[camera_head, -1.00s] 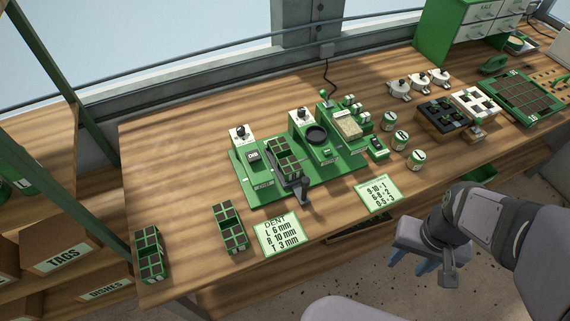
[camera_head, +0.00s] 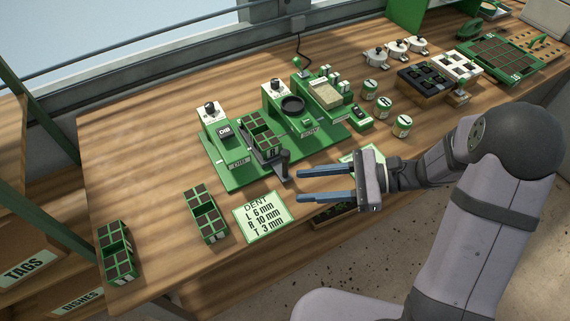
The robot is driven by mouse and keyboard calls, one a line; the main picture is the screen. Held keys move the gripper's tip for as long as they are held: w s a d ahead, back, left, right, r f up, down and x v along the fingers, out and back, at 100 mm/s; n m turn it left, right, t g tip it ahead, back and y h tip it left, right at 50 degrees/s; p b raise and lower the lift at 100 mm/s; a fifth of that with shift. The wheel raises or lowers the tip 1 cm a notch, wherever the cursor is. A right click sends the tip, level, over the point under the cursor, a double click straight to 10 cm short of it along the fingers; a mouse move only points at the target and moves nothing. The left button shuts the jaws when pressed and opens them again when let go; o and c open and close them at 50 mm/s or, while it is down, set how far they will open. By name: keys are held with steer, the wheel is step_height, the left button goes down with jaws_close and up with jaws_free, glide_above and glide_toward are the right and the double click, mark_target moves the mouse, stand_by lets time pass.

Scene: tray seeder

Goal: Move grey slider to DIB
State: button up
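The grey slider (camera_head: 282,166) shows as a dark grey upright piece at the front of the green seeder base (camera_head: 218,181). A green cell tray (camera_head: 262,137) rides on it and hides most of its body. The slider sits between this station and the middle station with a round black bowl (camera_head: 292,105). My gripper (camera_head: 313,185) is open and empty, its blue fingers pointing left. The fingertips are just right of the slider, apparently apart from it.
A DENT card (camera_head: 262,217) lies in front of the base. Two cell trays stand to its left, one near (camera_head: 206,215) and one farther left (camera_head: 117,253). A second card (camera_head: 362,156) lies partly behind my gripper. Several cans, including one (camera_head: 402,126), stand on the right.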

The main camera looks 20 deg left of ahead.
mark_target(285, 155)
steer(key=w+m+t+y+b, duration=0.1)
steer(key=w+m+t+y, duration=0.25)
steer(key=w, duration=0.35)
steer(key=a, duration=0.2)
steer(key=a+p, duration=0.1)
steer(key=a, duration=0.3)
steer(key=shift+s+r, duration=0.1)
steer(key=shift+s, duration=0.25)
steer(key=shift+a+p, duration=0.45)
steer(key=shift+a, duration=0.45)
